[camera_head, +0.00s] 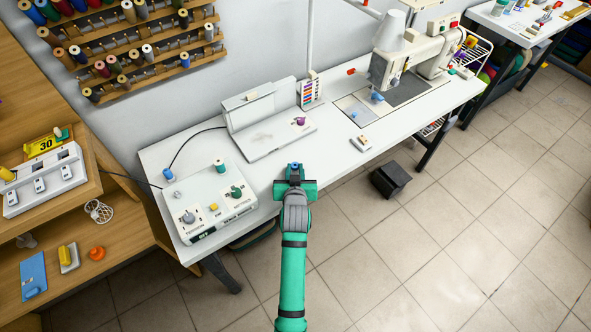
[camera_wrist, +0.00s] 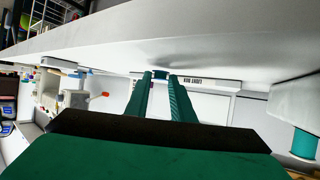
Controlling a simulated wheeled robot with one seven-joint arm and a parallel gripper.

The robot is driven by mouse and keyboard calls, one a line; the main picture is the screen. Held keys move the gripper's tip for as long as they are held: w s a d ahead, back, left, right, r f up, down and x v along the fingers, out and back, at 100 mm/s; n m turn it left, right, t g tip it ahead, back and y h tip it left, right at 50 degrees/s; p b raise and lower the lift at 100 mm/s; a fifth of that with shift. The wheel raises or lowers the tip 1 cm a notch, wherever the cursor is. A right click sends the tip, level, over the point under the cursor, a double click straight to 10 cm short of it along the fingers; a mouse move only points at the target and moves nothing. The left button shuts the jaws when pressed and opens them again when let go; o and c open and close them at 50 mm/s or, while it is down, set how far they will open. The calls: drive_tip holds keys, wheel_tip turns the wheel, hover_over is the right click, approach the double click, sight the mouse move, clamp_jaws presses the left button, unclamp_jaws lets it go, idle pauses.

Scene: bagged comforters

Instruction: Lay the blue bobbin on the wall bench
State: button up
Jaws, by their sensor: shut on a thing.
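My gripper (camera_head: 295,172) is at the front edge of the white wall bench (camera_head: 262,178), with its fingers pointing toward the wall. It is shut on the small blue bobbin (camera_head: 296,165), whose top shows between the fingertips. In the wrist view, the two green fingers (camera_wrist: 160,80) reach forward, with a small dark blue bit of the bobbin (camera_wrist: 160,73) at their tips. The bench fills the top of that view, which looks turned over. I cannot tell the bobbin's exact height over the bench.
A white open case (camera_head: 265,125) with a purple knob stands behind my gripper. A control box (camera_head: 208,205) with a teal spool (camera_head: 219,165) is on the left. A sewing machine (camera_head: 415,60) is on the right. Clear bench lies between the case and a small block (camera_head: 361,144).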

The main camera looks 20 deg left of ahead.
drive_tip(key=shift+w+f, duration=0.1)
drive_tip(key=shift+f, duration=0.1)
drive_tip(key=shift+a+f, duration=0.1)
drive_tip(key=shift+f, duration=0.2)
drive_tip(key=o, duration=1.1)
drive_tip(key=shift+d, duration=0.2)
drive_tip(key=o, duration=0.6)
drive_tip(key=shift+a, duration=0.1)
drive_tip(key=shift+o, duration=0.2)
drive_tip(key=shift+r, duration=0.1)
drive_tip(key=shift+s+d+r, duration=0.25)
drive_tip(key=shift+s+r, duration=0.45)
drive_tip(key=shift+s, duration=0.05)
drive_tip(key=shift+s+d+r, duration=0.25)
drive_tip(key=shift+s+r, duration=0.4)
drive_tip(key=shift+s, duration=0.05)
drive_tip(key=shift+s+d+r, duration=0.25)
drive_tip(key=shift+s+r, duration=0.45)
drive_tip(key=shift+s, duration=0.05)
